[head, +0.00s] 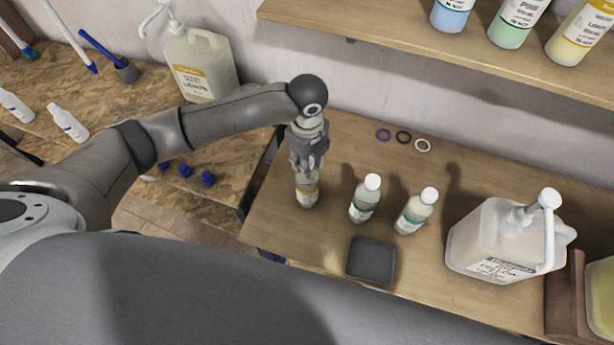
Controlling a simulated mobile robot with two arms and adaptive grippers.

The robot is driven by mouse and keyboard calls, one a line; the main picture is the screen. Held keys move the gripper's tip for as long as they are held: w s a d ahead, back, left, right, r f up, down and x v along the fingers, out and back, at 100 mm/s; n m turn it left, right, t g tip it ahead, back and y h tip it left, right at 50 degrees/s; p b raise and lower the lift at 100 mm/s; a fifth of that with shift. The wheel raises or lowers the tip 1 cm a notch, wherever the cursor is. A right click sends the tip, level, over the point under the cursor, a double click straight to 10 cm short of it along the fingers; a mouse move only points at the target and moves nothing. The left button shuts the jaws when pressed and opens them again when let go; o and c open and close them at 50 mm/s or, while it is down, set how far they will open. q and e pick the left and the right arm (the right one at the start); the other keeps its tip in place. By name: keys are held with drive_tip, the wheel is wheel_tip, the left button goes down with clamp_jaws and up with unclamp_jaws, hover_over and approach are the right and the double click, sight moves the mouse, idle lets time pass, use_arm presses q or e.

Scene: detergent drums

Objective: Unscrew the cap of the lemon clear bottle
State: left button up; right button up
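The lemon bottle (307,191) stands upright near the left end of the wooden bench. It is a small clear bottle with a yellow band on its label. My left gripper (306,166) comes down from above over the bottle's top. The cap and neck are hidden by the gripper's fingers, so I cannot tell whether the fingers are closed on the cap. My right gripper is not in view.
Two white-capped bottles with green labels, one (365,199) and another (416,211), stand to the right. A dark square pad (371,260) lies in front. A large pump jug (497,245) stands farther right. Several rings (403,137) lie behind. A shelf (420,58) overhangs the back.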

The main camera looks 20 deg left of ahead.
use_arm(q)
drive_tip(key=n, duration=0.3)
drive_tip(key=shift+f+n, duration=0.1)
drive_tip(key=shift+n, duration=0.2)
drive_tip(key=shift+a, duration=0.1)
drive_tip(key=shift+r, duration=0.2)
drive_tip(key=shift+r, duration=1.3)
drive_tip(key=shift+r, duration=0.1)
drive_tip(key=shift+r, duration=1.95)
drive_tip(key=shift+r, duration=0.2)
wheel_tip(320, 180, up, 7)
drive_tip(key=shift+f, duration=0.2)
